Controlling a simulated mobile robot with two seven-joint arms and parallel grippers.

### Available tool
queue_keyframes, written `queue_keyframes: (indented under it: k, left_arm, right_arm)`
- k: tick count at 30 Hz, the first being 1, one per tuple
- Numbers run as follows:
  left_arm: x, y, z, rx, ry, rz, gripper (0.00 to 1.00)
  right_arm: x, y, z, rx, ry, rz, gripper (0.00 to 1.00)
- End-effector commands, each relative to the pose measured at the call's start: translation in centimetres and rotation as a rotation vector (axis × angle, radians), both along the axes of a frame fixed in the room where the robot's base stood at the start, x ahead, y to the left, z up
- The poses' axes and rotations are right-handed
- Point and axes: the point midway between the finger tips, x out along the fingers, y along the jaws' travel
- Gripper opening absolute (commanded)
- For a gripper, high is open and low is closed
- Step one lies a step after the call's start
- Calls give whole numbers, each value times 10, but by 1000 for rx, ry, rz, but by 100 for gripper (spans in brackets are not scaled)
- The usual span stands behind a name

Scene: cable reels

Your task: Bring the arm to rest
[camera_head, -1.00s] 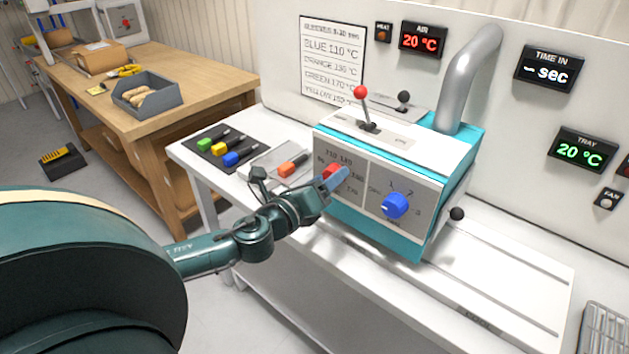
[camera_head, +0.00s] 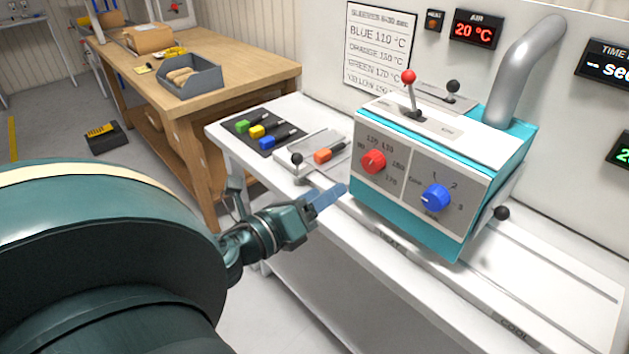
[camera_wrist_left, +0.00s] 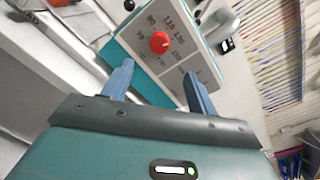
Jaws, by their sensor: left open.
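My left gripper (camera_head: 328,196) is in front of the white bench, to the lower left of the teal and white oven box, apart from it. In the left wrist view its two blue fingers (camera_wrist_left: 160,82) are spread with nothing between them. The red dial (camera_head: 373,162) on the oven's front also shows in the wrist view (camera_wrist_left: 159,43), beyond the fingertips. The blue dial (camera_head: 436,198) is to the right of the red one. My right gripper does not show.
The white bench (camera_head: 330,222) carries the oven box (camera_head: 405,215), a dark mat with green, yellow and blue-ended pieces (camera_head: 262,136), and an orange-ended piece (camera_head: 330,155) on a tray. A wooden table (camera_head: 230,78) is behind.

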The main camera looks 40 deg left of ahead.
Motion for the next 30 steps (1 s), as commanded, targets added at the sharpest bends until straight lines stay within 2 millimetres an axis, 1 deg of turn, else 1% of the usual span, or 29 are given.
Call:
queue_keyframes:
  k: [3,6,23,26,29,30]
  left_arm:
    - [-6,1,0,1,1,2,58]
    - [-8,1,0,2,1,1,58]
    - [-8,1,-1,-4,3,3,58]
    - [-10,6,-18,-104,46,34,58]
    - [-16,12,-63,-381,154,117,58]
    - [-21,10,-88,-543,209,164,58]
  right_arm:
    - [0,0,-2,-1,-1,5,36]
    - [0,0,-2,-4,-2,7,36]
    - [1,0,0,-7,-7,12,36]
    - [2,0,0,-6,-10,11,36]
    - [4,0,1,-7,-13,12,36]
    - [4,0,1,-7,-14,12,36]
